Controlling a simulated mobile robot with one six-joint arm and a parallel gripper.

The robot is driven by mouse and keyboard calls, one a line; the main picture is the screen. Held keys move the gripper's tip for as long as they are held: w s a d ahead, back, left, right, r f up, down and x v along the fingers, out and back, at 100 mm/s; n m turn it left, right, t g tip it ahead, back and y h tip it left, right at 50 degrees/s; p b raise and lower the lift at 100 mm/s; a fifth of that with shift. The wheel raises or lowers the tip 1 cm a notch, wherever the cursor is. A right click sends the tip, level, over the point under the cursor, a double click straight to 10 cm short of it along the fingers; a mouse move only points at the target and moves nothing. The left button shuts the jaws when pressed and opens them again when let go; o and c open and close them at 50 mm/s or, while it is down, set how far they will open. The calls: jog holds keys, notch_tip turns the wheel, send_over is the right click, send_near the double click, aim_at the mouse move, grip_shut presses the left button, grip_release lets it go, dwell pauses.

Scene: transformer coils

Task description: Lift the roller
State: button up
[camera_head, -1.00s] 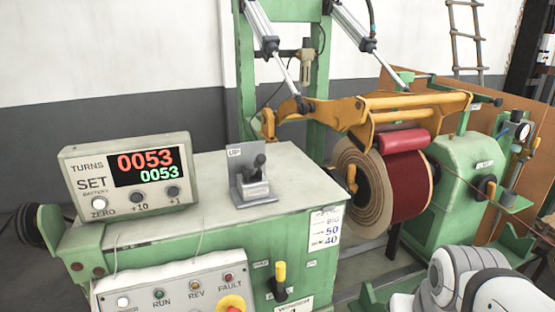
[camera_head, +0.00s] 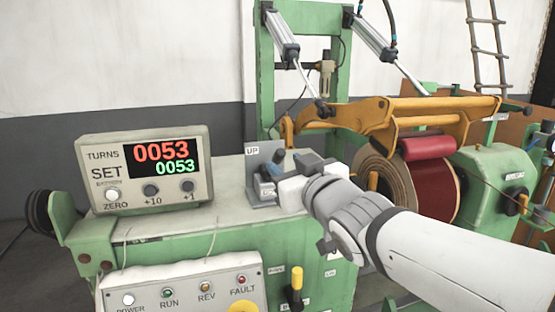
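The red roller (camera_head: 426,148) hangs under the yellow arm frame (camera_head: 385,118) and appears to rest on the dark red wound coil (camera_head: 428,188). A small lever switch (camera_head: 262,188) with an "UP" plate stands on top of the green cabinet. My gripper (camera_head: 279,176) has come in from the right and is at the lever's handle, which it partly hides. The fingertips are small and overlap the handle, so I cannot tell whether they are open or shut, or whether they touch it. My white arm covers the lower front of the coil.
The counter box (camera_head: 145,172) reads 0053 on both lines, left of the lever. A button panel (camera_head: 185,290) and a yellow-handled lever (camera_head: 296,282) are on the cabinet's front. Two pneumatic cylinders (camera_head: 283,40) run down towards the yellow frame. The cabinet top between box and lever is clear.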

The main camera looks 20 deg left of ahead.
aim_at(275, 155)
jog(key=x, duration=0.6)
jog(key=shift+w+a+p, duration=0.15)
jog(key=shift+w+p, duration=0.2)
jog(key=shift+p, duration=0.05)
grip_shut()
